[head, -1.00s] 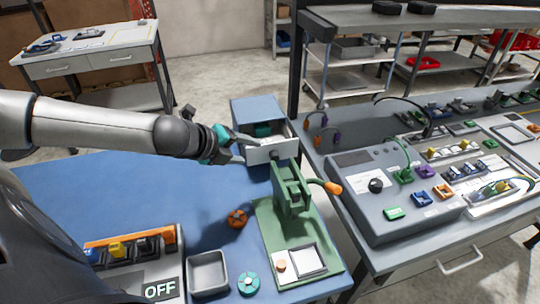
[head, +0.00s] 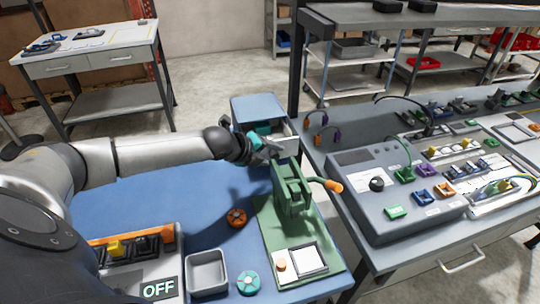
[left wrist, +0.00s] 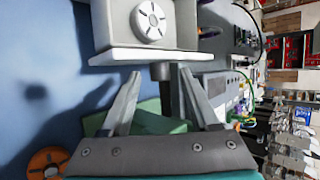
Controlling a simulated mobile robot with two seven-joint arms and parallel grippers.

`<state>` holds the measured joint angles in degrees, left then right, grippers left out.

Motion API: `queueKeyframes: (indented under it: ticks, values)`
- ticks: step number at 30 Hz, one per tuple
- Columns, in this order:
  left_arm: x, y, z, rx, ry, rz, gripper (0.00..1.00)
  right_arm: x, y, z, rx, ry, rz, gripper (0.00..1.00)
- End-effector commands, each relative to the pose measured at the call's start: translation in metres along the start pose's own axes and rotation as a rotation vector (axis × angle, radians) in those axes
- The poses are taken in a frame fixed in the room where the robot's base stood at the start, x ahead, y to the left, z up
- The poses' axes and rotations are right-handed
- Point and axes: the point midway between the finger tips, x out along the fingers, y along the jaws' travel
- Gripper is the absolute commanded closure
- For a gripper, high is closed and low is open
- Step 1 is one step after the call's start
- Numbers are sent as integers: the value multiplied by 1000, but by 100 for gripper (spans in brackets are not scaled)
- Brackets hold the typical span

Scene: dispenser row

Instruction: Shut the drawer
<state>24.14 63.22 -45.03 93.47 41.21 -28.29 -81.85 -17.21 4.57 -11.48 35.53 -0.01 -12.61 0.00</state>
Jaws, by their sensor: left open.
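The blue drawer cabinet (head: 257,105) stands at the far right corner of the blue mat. Its pale drawer (head: 287,139) is pulled out toward me, with a teal item (head: 263,129) inside. My left gripper (head: 268,153) is at the drawer front, covering much of it. In the left wrist view the drawer's front panel (left wrist: 150,57) is just beyond the fingertips, with a white round part (left wrist: 151,20) inside the drawer. My left gripper (left wrist: 159,80) is open there, and a dark knob (left wrist: 161,72) on the panel shows between its fingers. Contact cannot be told. My right gripper is not in view.
A green press (head: 292,195) with an orange-tipped lever stands just in front of the drawer, close under my gripper. An orange wheel (head: 237,218), a grey tray (head: 207,272) and a teal wheel (head: 248,283) lie nearer. A grey console (head: 385,190) is right.

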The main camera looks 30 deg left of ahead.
Motion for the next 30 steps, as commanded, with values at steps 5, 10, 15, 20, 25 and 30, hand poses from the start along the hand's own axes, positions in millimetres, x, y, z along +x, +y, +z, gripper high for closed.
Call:
queueKeyframes:
  ticks: [5,10,15,20,25,30]
  values:
    - [4,0,0,0,1,0,38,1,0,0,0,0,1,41]
    - [4,0,0,0,1,0,38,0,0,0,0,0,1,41]
    - [4,0,0,0,1,0,54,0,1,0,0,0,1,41]
    - [4,0,0,0,1,0,72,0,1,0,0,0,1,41]
    - [4,0,0,0,1,0,91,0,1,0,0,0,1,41]
    - [4,0,0,0,0,0,100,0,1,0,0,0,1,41]
